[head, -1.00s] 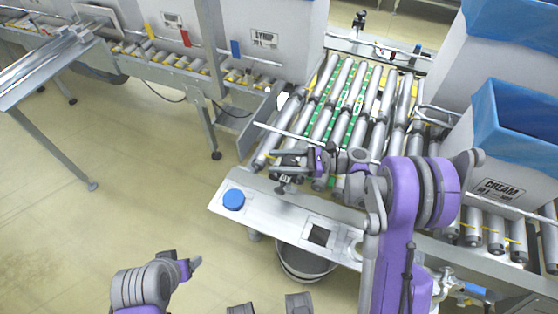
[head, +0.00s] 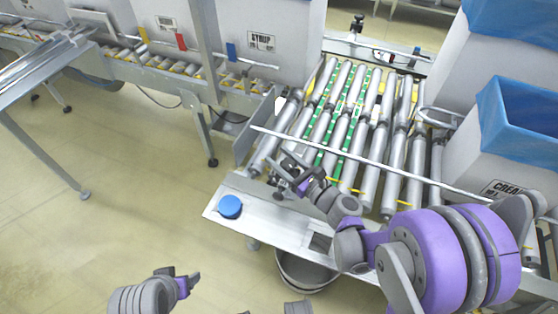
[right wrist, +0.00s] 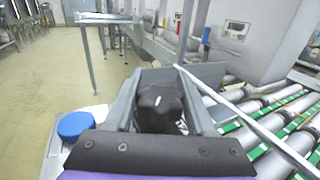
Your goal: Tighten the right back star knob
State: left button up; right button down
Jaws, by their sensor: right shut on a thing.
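The star knob (right wrist: 160,108) is a dark, rounded piece with a small white mark, seen in the right wrist view. My right gripper (right wrist: 160,98) is shut on it, one grey finger on each side. In the head view my right gripper (head: 288,176) is at the left end of the roller bed, by the long guide rail (head: 365,162). The knob is mostly hidden there by the fingers. Part of my left arm (head: 185,285) shows low in the head view, away from the conveyor. Its finger opening is not clear.
A blue round cap (head: 230,206) sits on the metal front plate (head: 268,215), left of the right gripper. A grey bucket (head: 305,275) is below. A blue-lined box marked CREAM (head: 475,165) stands on the right. Open floor lies on the left.

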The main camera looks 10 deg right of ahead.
aim_at(293, 171)
jog(key=shift+w+d+m+t+h, duration=0.15)
jog(key=shift+m+t+h, duration=0.25)
jog(key=shift+m+h, duration=0.35)
jog(key=shift+s+d+m+t+h, duration=0.1)
jog(key=shift+m+t+h, duration=0.35)
jog(key=shift+h, duration=0.5)
jog(key=shift+w+d+h, duration=0.1)
jog(key=shift+h, duration=0.2)
jog(key=shift+c, duration=1.2)
grip_release()
jog(key=v, duration=1.1)
